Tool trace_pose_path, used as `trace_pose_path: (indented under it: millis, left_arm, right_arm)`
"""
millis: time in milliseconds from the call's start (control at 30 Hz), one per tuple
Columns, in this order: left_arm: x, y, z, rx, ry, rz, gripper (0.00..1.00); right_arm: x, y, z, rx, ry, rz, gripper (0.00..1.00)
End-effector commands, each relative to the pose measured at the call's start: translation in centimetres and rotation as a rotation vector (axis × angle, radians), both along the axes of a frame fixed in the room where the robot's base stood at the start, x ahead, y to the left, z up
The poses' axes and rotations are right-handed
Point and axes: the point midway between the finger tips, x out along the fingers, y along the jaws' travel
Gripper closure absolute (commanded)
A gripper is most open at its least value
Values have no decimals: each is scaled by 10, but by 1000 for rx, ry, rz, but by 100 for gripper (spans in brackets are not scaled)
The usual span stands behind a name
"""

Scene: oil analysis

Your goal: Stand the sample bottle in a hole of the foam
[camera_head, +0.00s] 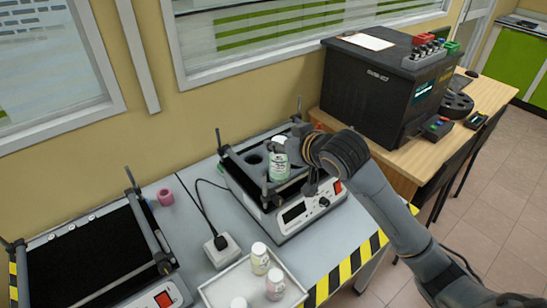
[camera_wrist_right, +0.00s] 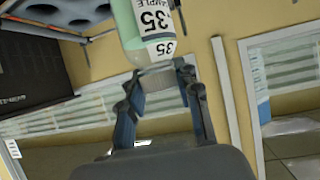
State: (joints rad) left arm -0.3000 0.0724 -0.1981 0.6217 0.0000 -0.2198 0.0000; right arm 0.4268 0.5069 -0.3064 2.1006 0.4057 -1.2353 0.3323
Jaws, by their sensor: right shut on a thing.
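The sample bottle (camera_head: 279,165) is pale green with a white cap and a white label; the label reads 35 in the right wrist view (camera_wrist_right: 150,25). My right gripper (camera_head: 287,143) is shut on it at the cap end, with the fingers (camera_wrist_right: 160,80) on either side. The bottle looks upright in the head view, over or in front of the dark foam (camera_head: 252,159) in the shaker's frame. Round holes in the foam show in the head view and at the wrist view's top left (camera_wrist_right: 70,22). The bottle's base against the foam cannot be judged. My left gripper is not in view.
The foam's shaker (camera_head: 293,212) has raised bars and posts around it. Another shaker (camera_head: 90,262) with a black mat stands left. A white tray (camera_head: 232,284) with several bottles is in front. A large black machine (camera_head: 375,90) stands right on a wooden table.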

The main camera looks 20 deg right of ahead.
Motion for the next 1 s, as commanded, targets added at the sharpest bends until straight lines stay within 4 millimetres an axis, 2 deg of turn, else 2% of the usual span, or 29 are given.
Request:
trace_pose_path:
  millis: [33,200,400,700,900,1000]
  left_arm:
    - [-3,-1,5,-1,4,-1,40]
    - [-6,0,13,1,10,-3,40]
    - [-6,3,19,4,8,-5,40]
    - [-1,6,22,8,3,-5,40]
    - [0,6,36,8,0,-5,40]
    - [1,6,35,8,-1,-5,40]
  right_arm:
    - [12,-2,-2,2,3,-4,100]
    - [47,-4,-20,0,3,-4,100]
    - [75,-6,-56,0,2,-3,100]
    - [92,-7,-77,0,0,-2,100]
    - [92,-8,-103,-2,1,-1,100]
    - [92,-7,-107,-1,-2,-1,100]
